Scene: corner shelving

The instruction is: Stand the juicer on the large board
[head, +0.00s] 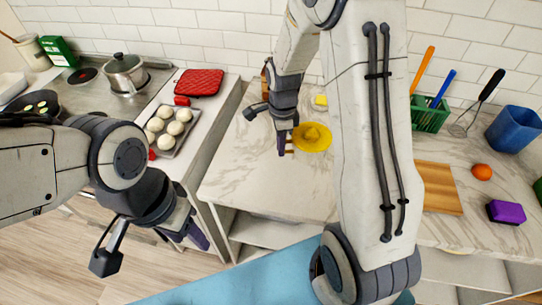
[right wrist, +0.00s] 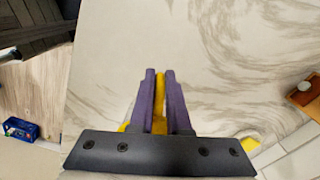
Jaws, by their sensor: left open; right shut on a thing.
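The juicer (head: 312,136) is yellow and round with a raised middle, over the marble counter left of my right arm. My right gripper (head: 286,139) is shut on its left edge. In the right wrist view a thin yellow part of the juicer (right wrist: 160,103) shows between the purple fingers. I cannot tell whether it touches the counter. A wooden board (head: 440,188), likely the large board, lies on the counter right of my right arm, which hides its left part. No other thing shows on its visible part. My left gripper (head: 183,232) is open and empty, low over the floor at the left.
Right of the board are an orange (head: 482,172), a purple sponge (head: 506,212) and a blue container (head: 514,129). Behind it stands a green utensil holder (head: 429,114). A tray of white buns (head: 170,130) lies left. The counter's front left is clear.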

